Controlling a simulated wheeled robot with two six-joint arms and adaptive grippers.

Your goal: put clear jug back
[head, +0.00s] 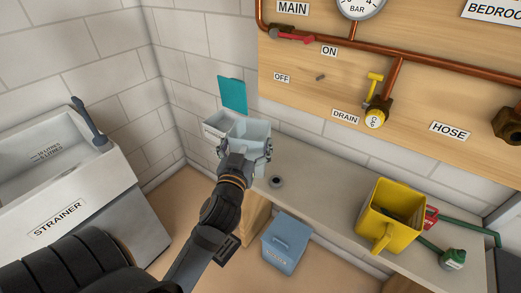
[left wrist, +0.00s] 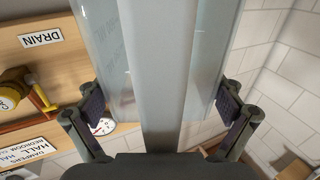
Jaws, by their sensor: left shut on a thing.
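The clear jug (head: 249,131) is a pale, see-through vessel in the head view, at the back left end of the bench. My left gripper (head: 247,152) is shut on it, with one finger on each side. In the left wrist view the jug (left wrist: 160,70) fills the middle, its handle or a vertical bar running toward the palm, and the fingers of my left gripper (left wrist: 160,115) press its sides. Whether its base touches the bench is hidden by my gripper. My right gripper is not in view.
A STRAINER sink (head: 60,170) is at left.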

